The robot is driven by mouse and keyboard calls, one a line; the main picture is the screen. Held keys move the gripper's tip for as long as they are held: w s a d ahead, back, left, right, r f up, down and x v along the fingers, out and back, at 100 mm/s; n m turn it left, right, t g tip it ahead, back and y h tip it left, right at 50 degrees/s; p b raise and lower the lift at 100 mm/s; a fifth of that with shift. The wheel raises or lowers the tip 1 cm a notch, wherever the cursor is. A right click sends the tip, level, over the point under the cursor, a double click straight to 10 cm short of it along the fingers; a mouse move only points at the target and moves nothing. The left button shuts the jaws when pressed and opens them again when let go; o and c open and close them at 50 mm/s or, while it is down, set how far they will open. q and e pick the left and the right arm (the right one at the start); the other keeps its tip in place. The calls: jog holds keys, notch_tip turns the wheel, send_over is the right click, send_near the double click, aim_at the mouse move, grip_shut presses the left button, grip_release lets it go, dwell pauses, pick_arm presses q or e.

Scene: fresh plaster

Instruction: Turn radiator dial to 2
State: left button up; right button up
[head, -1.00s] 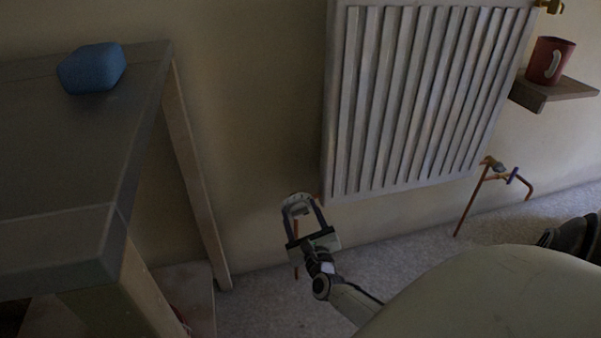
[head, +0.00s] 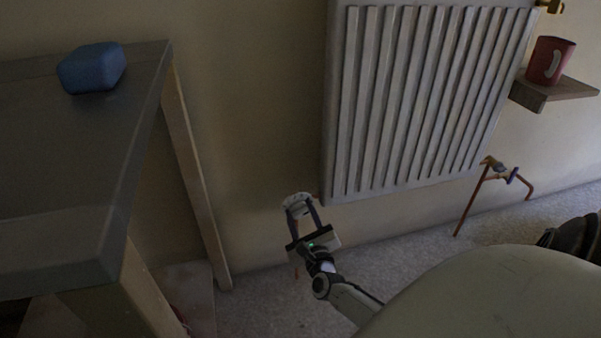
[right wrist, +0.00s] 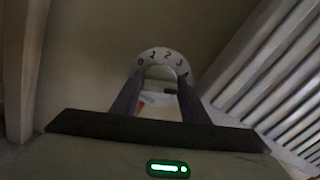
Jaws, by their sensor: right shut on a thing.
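The radiator dial (head: 297,199) is a pale round valve head at the radiator's lower left corner. In the right wrist view, its white scale (right wrist: 163,55) shows the numerals 0, 1, 2 and 3 in an arc, with a further mark at the right partly hidden. My right gripper (head: 302,208) is shut on the dial, one finger on each side; both fingers also show in the right wrist view (right wrist: 161,80). I cannot tell which number the dial is set to. My left gripper is not in view.
The white ribbed radiator (head: 425,100) hangs on the wall just right of the dial. A grey-topped table (head: 60,160) with a blue block (head: 92,68) stands at left. A red mug (head: 549,61) is on a small shelf (head: 555,91). Copper pipes (head: 474,200) rise at right.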

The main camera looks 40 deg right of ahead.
jog(key=n, duration=0.9)
jog(key=shift+p, duration=0.4)
jog(key=n, duration=0.3)
jog(key=shift+p, duration=0.3)
jog(key=n, duration=0.2)
jog(key=shift+n, duration=0.3)
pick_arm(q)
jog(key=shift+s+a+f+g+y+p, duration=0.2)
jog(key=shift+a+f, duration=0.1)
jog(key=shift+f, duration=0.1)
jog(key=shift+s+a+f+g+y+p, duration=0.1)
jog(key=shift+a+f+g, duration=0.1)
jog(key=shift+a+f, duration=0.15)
pick_arm(e)
jog(key=shift+n, duration=0.8)
jog(key=shift+f, duration=0.1)
jog(key=o, duration=1)
